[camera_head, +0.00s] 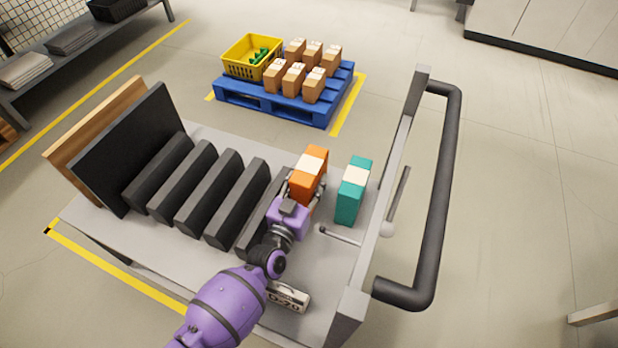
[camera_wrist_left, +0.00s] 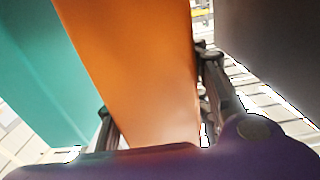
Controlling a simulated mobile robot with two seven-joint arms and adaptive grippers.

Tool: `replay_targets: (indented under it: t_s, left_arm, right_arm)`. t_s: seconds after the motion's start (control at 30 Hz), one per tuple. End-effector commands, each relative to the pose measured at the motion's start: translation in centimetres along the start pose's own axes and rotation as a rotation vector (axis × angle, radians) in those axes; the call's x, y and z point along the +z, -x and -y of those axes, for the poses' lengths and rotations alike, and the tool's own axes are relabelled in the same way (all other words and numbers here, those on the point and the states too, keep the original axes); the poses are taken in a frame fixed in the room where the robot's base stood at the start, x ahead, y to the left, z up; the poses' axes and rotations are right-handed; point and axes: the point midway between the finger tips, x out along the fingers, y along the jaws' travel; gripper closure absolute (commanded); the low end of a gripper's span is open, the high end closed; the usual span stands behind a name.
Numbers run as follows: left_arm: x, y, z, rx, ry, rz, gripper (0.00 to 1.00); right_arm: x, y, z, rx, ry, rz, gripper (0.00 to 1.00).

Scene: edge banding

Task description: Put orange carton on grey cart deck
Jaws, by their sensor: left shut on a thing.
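The orange carton (camera_head: 302,185) with a pale label band stands upright at the grey cart deck (camera_head: 285,322), between the dark dividers and a teal carton. My left gripper (camera_head: 312,195) is shut on the orange carton, with a finger on either side of it. In the left wrist view the orange carton (camera_wrist_left: 140,75) fills the middle between the fingers. Its lower end is hidden behind my gripper in the head view, so I cannot tell whether it touches the deck. My right gripper is not in view.
The teal carton (camera_head: 349,205) stands just right of the orange one. Dark dividers (camera_head: 240,205) stand close on the left. The cart's handle (camera_head: 445,190) and a small lever (camera_head: 340,236) are on the right. A blue pallet (camera_head: 290,112) holds a yellow crate (camera_head: 240,68) and several brown cartons.

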Motion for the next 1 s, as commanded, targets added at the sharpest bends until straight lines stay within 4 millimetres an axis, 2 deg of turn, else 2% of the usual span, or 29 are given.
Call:
replay_targets:
  t_s: [0.17, 0.2, 0.33, 0.67, 0.8, 1.0]
  left_arm:
    - [0.2, -0.1, 0.0, -0.001, 0.0, -0.003, 0.94]
    - [0.3, 0.0, 0.0, 0.0, 0.0, 0.0, 0.56]
    - [0.3, 0.0, 0.0, 0.0, 0.0, -0.001, 0.39]
    - [0.1, 0.0, 0.0, 0.0, 0.0, -0.001, 0.39]
    - [-1.3, -0.1, 0.1, 0.0, -0.001, -0.004, 0.39]
    - [-0.8, 3.8, 0.1, -0.001, 0.001, 0.002, 0.39]
  right_arm:
    - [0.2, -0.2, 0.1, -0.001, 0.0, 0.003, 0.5]
    - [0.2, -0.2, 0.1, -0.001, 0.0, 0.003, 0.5]
    - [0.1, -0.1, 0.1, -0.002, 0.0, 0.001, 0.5]
    - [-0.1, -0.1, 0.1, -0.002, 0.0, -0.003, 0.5]
    - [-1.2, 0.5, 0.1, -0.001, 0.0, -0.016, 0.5]
    - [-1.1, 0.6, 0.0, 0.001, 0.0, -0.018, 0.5]
